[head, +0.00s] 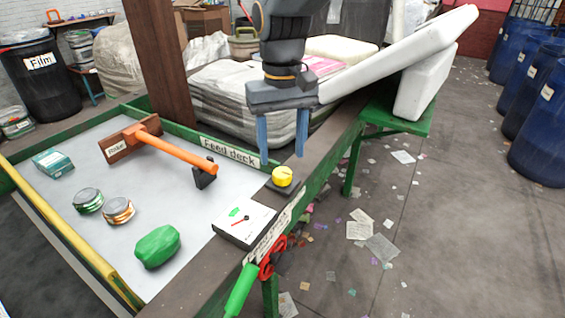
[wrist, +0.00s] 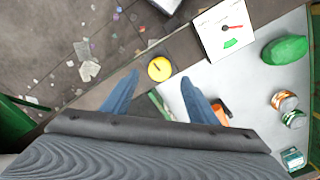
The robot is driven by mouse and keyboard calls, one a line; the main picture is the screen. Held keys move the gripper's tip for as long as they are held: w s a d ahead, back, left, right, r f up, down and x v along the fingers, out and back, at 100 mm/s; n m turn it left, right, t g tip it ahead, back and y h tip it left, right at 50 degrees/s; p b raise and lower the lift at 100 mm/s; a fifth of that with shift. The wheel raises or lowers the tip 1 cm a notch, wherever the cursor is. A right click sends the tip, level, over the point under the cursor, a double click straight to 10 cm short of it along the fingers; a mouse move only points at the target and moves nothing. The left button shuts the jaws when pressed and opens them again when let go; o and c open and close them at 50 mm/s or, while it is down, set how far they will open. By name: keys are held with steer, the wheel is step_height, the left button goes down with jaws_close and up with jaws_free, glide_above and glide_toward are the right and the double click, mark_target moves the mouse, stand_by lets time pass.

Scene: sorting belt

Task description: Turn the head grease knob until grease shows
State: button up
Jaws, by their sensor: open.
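The yellow knob (head: 282,176) sits on a dark base on the green-edged rail of the feed deck. In the wrist view the same knob (wrist: 159,69) lies ahead of and between the two fingers, with a mark on its face. My gripper (head: 283,158) is open, its blue fingers pointing down above and around the knob's line, apart from it. The fingers also show in the wrist view (wrist: 158,88). A white gauge (head: 244,224) with a red needle and a green zone stands beside the knob; in the wrist view the needle lies outside the green zone. No grease is visible.
The feed deck (head: 75,225) holds an orange-handled tool (head: 180,152), two cans (head: 118,210), a teal box (head: 53,163) and a green lump (head: 157,246). A red and green handled tool (head: 250,280) hangs at the rail. A brown post (head: 160,65) rises behind.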

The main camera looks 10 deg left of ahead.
steer(key=shift+r, duration=1.35)
steer(key=shift+d, duration=0.1)
steer(key=s+d+f+m, duration=0.1)
steer(key=s+d+f, duration=0.2)
steer(key=d, duration=0.6)
steer(key=s+d+f+m, duration=0.2)
steer(key=d+f, duration=0.4)
steer(key=d, duration=0.3)
steer(key=s+d+f+m, duration=0.2)
steer(key=s+d+f, duration=0.2)
steer(key=d, duration=0.5)
steer(key=shift+d+f+t, duration=0.3)
steer(key=shift+f+t, duration=0.1)
steer(key=shift+c, duration=0.5)
